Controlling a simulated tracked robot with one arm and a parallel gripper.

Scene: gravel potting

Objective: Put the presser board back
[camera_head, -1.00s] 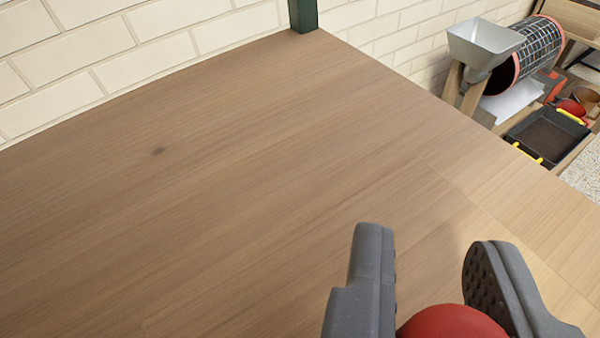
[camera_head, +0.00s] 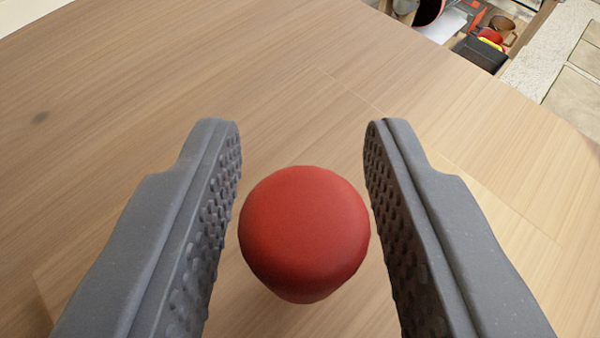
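A round red knob (camera_head: 303,230) stands upright in the lower middle of the view, its smooth top facing me. Under it is a pale wooden surface that looks like the presser board (camera_head: 238,302); its outline is faint against the similar wood of the table. My gripper (camera_head: 303,130) is open, with one grey studded finger to the left of the knob and one to the right. The knob shows between the fingers, and they are not closed on it. Much of the board is hidden behind the fingers and knob.
The wooden tabletop (camera_head: 190,80) is bare around the gripper. Beyond its far right edge, lower down, are a black tray (camera_head: 480,53), red and brown containers, and part of a drum. Pale gravelly ground and paving show at the top right.

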